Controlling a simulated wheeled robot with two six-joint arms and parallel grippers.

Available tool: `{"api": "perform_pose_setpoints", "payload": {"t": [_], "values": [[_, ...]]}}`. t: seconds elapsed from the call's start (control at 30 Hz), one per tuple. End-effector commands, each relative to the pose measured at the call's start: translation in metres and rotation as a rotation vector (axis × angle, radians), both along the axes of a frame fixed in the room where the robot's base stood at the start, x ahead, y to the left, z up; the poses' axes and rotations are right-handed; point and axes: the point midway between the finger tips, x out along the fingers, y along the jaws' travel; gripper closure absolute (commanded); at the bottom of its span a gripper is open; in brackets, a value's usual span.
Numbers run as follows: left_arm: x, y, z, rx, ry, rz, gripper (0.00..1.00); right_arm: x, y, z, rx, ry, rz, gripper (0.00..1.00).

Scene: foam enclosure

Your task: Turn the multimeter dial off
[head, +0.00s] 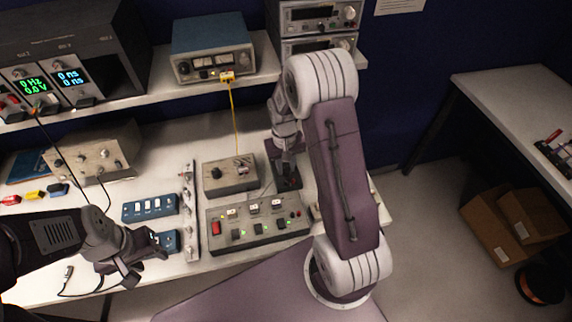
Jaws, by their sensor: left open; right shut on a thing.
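A small dark device with red spots, which looks like the multimeter (291,184), lies on the bench behind the grey control box. My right gripper (286,172) points down onto it and is shut, apparently on its dial. The dial itself is hidden behind the gripper, so its setting cannot be read. My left gripper (150,260) is open and empty over the front left of the bench, near a blue switch module.
A grey control box (258,232) with a red switch stands in front of the multimeter, and a smaller knob box (230,174) to its left. A yellow cable (235,120) hangs from the blue-topped instrument (211,48) on the shelf.

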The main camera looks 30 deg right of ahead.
Motion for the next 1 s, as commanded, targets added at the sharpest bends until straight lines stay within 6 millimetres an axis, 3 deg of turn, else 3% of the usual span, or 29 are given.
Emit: {"api": "perform_pose_setpoints", "payload": {"t": [0.6,1.0], "values": [[0.0,0.0,0.021,0.0,0.0,0.0,0.56,-0.001,0.001,0.002,0.0,0.0,0.484,1.0],[0.0,0.0,0.025,0.0,0.0,0.0,0.56,0.0,0.001,0.002,-0.001,-0.003,0.619,1.0]]}}
